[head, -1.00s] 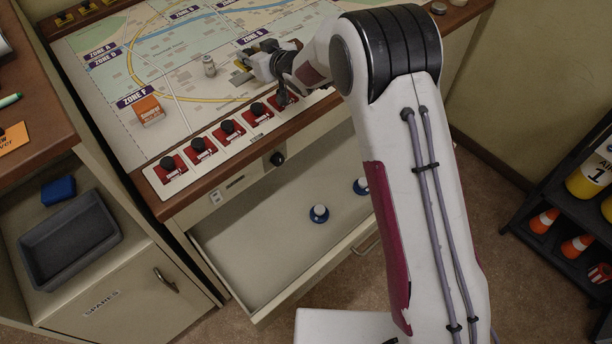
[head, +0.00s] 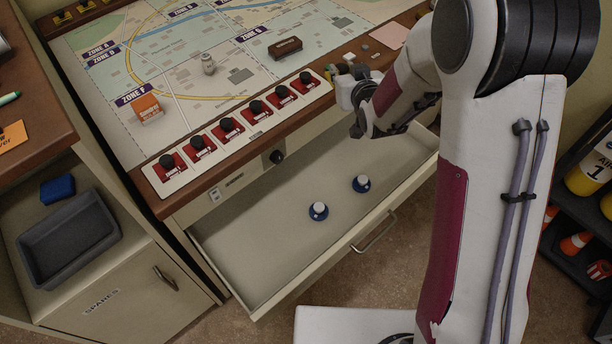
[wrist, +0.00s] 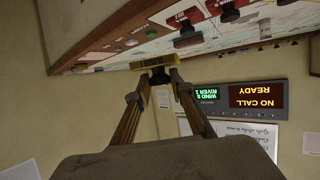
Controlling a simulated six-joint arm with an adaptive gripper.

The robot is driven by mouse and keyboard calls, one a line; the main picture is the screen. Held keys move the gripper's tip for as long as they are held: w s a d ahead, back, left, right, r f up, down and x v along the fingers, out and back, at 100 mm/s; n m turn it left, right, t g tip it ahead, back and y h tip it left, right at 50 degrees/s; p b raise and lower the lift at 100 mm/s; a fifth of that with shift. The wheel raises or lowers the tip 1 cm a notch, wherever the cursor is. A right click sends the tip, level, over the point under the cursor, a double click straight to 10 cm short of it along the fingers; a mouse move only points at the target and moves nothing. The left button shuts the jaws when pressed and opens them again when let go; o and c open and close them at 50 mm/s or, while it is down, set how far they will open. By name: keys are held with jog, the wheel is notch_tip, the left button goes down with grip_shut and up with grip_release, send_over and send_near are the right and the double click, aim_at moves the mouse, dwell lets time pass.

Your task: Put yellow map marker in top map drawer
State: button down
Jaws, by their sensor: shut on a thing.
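The yellow map marker (wrist: 150,63) is a short yellow bar pinched between the fingertips of my gripper in the wrist view. In the head view my gripper (head: 345,78) is at the console's front edge, right of the red switch row, above the back right of the open drawer. The marker is hard to make out there. The map drawer (head: 265,230) is pulled out below the desktop.
The map desk (head: 210,110) holds an orange box (head: 148,109), a small pale figure (head: 208,64) and a dark brown block (head: 285,48). The drawer's left half is clear. A grey tray (head: 68,238) sits on the left shelf.

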jog(key=s+d+r+m+h, duration=0.1)
jog(key=s+d+r+h, duration=0.1)
jog(key=d, duration=0.4)
jog(key=s+d+r+m+h, duration=0.1)
jog(key=s+d+r+m, duration=0.1)
jog(key=d, duration=0.4)
jog(key=s+a+f+m+g+h, duration=0.1)
jog(key=s+a+f+m+h, duration=0.25)
jog(key=a+f, duration=0.65)
jog(key=s+a+f+m+h, duration=0.2)
jog(key=s+a+f+h, duration=0.15)
jog(key=a+f, duration=0.65)
jog(key=s+a+f, duration=0.3)
jog(key=s+a, duration=0.1)
jog(key=s, duration=0.6)
jog(key=s+a+f, duration=0.4)
jog(key=s+a, duration=0.1)
jog(key=s, duration=0.5)
jog(key=shift+s+f+m+g, duration=0.2)
jog(key=shift+s+m+g, duration=0.1)
jog(key=shift+s+m, duration=0.05)
jog(key=shift+f, duration=2.9)
jog(key=shift+f, duration=0.1)
